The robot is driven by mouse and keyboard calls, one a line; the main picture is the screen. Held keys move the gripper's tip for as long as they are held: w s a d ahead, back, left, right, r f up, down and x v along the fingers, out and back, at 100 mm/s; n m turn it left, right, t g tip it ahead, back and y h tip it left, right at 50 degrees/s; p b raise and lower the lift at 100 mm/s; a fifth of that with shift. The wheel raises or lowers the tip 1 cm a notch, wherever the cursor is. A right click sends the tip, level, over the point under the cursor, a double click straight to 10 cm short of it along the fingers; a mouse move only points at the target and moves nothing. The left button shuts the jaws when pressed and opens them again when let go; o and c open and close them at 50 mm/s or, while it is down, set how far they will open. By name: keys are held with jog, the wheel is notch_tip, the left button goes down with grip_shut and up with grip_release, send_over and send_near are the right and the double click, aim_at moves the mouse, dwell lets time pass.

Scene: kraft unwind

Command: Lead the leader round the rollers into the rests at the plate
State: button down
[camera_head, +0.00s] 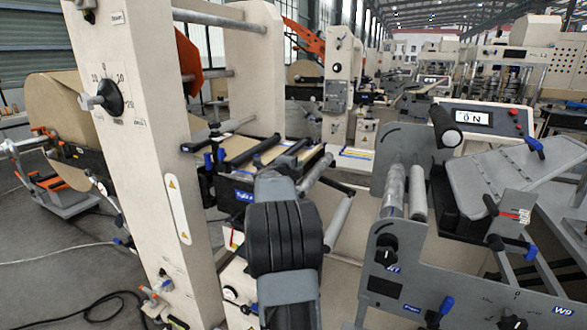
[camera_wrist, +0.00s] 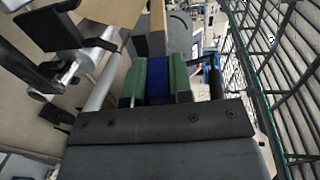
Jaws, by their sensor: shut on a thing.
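In the wrist view my gripper (camera_wrist: 158,82) has green pads closed on a blue piece (camera_wrist: 158,78), apparently the leader's grip end. A narrow tan strip runs up from it. In the head view my dark arm hides the gripper and the blue piece. Two metal rollers (camera_head: 405,192) stand between grey side frames on the right, clear of my arm. A pale roller (camera_wrist: 104,80) and black brackets are left of my gripper in the wrist view.
A tall cream column (camera_head: 150,150) stands close on the left, with a large kraft roll (camera_head: 55,105) behind it. A control panel (camera_head: 473,118) is behind the rollers. A wire mesh (camera_wrist: 280,80) fills the wrist view's right side. Cables lie on the floor.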

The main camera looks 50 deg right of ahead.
jog(key=shift+s+f+m+g+h+b, duration=0.2)
jog(key=shift+f+m+g+h+b, duration=0.55)
jog(key=shift+b, duration=2.3)
jog(key=shift+f+n, duration=0.1)
jog(key=shift+n, duration=0.15)
jog(key=s+d+f+b, duration=0.1)
jog(key=s+b, duration=0.3)
jog(key=s, duration=0.2)
jog(key=shift+d+f, duration=0.2)
jog(key=shift+f, duration=0.1)
jog(key=shift+w, duration=0.25)
jog(key=shift+w+a+p, duration=0.1)
jog(key=shift+w+p, duration=0.05)
jog(key=shift+p, duration=0.15)
jog(key=shift+f, duration=0.1)
